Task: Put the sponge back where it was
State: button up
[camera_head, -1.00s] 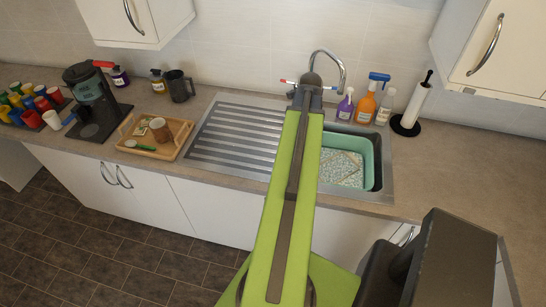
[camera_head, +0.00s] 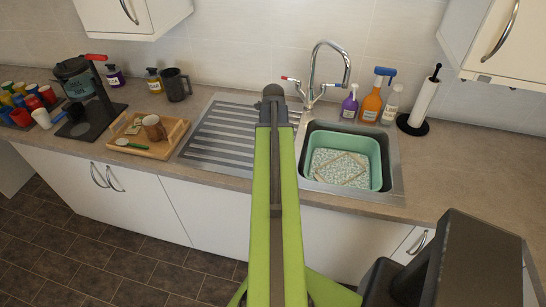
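I cannot make out a sponge in the head view. My green arm (camera_head: 277,200) reaches forward over the counter edge to the sink unit. Its dark end is above the boundary between the ribbed drainboard (camera_head: 225,138) and the basin. The fingers of my gripper are hidden behind the arm's end, so I cannot see whether they hold anything. The sink (camera_head: 396,165) has a green tub (camera_head: 374,150) in its basin. The tub contains white, speckled foam or water, with a thin tan outline showing in it.
A chrome faucet (camera_head: 345,68) stands behind the sink. Spray bottles (camera_head: 371,103) and a paper towel holder (camera_head: 424,100) stand to its right. A wooden tray (camera_head: 163,150) with a mug (camera_head: 154,128), a coffee maker (camera_head: 85,95) and several cups are left. The right counter is clear.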

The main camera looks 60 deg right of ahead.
jog(key=shift+f, duration=0.5)
jog(key=o, duration=0.8)
jog(key=shift+f, duration=0.1)
jog(key=shift+c, duration=0.2)
jog(key=o, duration=0.4)
jog(key=shift+o, duration=0.2)
jog(key=shift+r, duration=0.2)
notch_tip(320, 180, up, 12)
jog(key=p, duration=1.2)
